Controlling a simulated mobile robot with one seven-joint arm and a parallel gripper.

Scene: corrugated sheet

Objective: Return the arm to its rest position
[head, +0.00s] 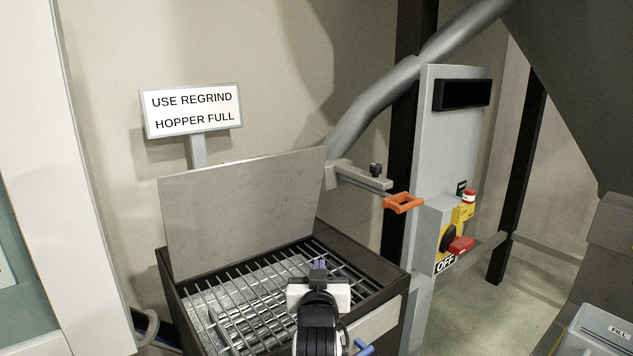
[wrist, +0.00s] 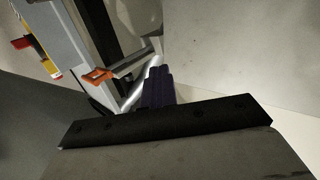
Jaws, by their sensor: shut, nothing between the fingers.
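My gripper (head: 319,267) is in the lower middle of the head view, in front of and over the barred hopper (head: 172,279). Its purple fingers are together with nothing between them. In the wrist view the fingers (wrist: 158,88) point up the picture, past a dark bar across the lower part. My arm comes up from the bottom edge of the head view. Whether the gripper touches the bars below it cannot be told.
The hopper's grey lid (head: 240,205) stands open behind the grid. An orange handle (head: 403,202) juts out at the right, and shows in the wrist view (wrist: 97,76). A control post (head: 447,140) carries a red switch (head: 461,244) marked OFF. A sign (head: 192,110) reads "USE REGRIND HOPPER FULL".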

